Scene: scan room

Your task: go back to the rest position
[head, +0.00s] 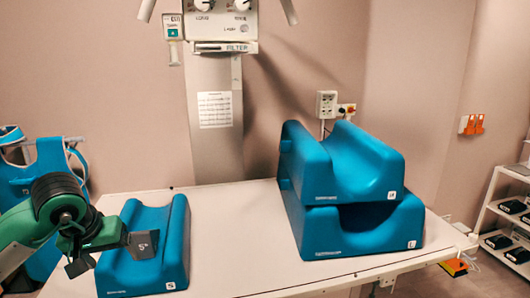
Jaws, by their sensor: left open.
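My left gripper (112,255) comes in from the left on my green arm, at the left end of the white table (240,238). Its dark fingers are apart and I see nothing held between them. It is in front of a small blue cushion block (172,246) with a trough in its top, and hides part of it. I cannot tell whether the gripper touches the block. My right gripper is out of view.
Two larger blue cushion blocks are stacked on the table's right, the upper one (345,165) on the lower one (350,226). The table's middle is clear. A grey column (213,135) stands behind. A blue apron (52,168) hangs at left; a white shelf rack (492,205) stands at right.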

